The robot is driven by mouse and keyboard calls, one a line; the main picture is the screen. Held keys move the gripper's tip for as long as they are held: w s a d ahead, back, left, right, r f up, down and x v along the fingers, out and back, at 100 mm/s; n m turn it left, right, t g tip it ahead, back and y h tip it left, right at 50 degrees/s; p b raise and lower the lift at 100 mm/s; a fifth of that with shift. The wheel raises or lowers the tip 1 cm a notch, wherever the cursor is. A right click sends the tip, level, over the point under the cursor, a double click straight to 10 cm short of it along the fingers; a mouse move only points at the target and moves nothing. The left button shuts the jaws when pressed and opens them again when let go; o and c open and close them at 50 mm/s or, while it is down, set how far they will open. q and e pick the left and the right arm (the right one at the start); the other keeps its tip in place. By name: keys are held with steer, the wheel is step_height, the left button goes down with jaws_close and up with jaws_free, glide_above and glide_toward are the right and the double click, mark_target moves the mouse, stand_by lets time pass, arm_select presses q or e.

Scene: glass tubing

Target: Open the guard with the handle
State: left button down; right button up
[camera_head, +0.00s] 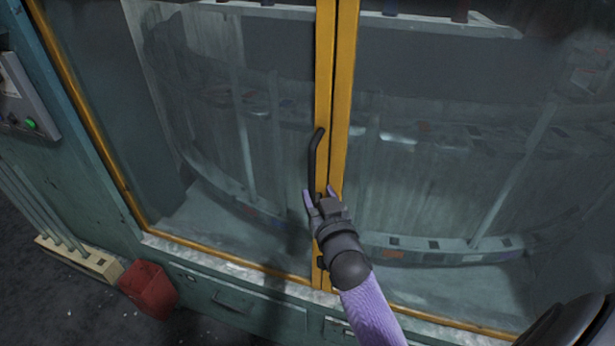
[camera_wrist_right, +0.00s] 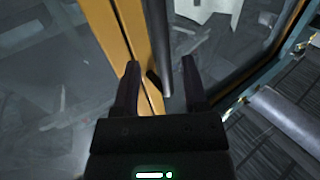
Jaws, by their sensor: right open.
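The guard is a pair of glazed doors with yellow frames, and their two upright frame bars (camera_head: 345,75) meet in the middle of the head view. A dark, bent bar handle (camera_head: 316,152) is mounted on the left door's upright. My right gripper (camera_head: 320,194) is at the lower part of the handle, with its fingers open. In the right wrist view the handle (camera_wrist_right: 161,45) runs down between the two open fingers (camera_wrist_right: 160,72); I cannot tell whether either finger touches it. The doors look closed. My left gripper is in neither view.
A grey control box with a green button (camera_head: 31,124) is at the left. A red bin (camera_head: 148,288) and a pale rack with rods (camera_head: 78,262) stand on the floor at lower left. Teal cabinet drawers (camera_head: 235,303) lie below the doors.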

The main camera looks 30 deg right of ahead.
mark_target(313, 186)
steer(key=shift+x, duration=2.3)
steer(key=shift+a, duration=0.15)
steer(key=shift+c, duration=0.3)
jaws_close()
steer(key=shift+f, duration=0.1)
